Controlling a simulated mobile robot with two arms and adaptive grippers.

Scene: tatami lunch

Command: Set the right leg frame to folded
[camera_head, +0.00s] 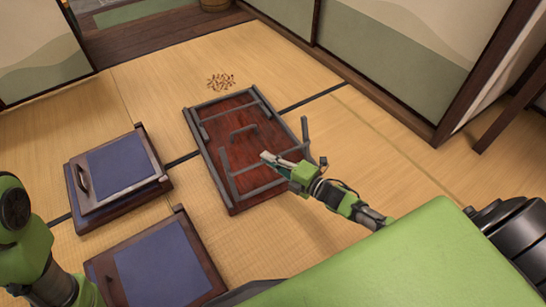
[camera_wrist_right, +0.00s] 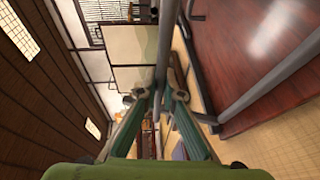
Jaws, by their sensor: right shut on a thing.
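A low table (camera_head: 247,150) lies upside down on the tatami, its glossy red-brown underside facing up. A grey leg frame (camera_head: 305,132) rises from its near right end, partly hidden by my gripper; I take it as the right leg frame. Another grey frame (camera_head: 258,98) lies low at the far end. My right gripper (camera_head: 268,158) is over the table's near half. In the wrist view my right gripper (camera_wrist_right: 157,98) is shut on a grey bar (camera_wrist_right: 163,45) of the leg frame, which runs between its fingers. My left gripper is out of view.
Two dark wooden floor pieces with blue tops, one at left (camera_head: 122,168) and one nearer (camera_head: 165,268), stand left of the table. A small brown scatter (camera_head: 221,82) lies beyond the table. Bare tatami (camera_head: 375,165) is to the right, with sliding panels (camera_head: 385,55) behind.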

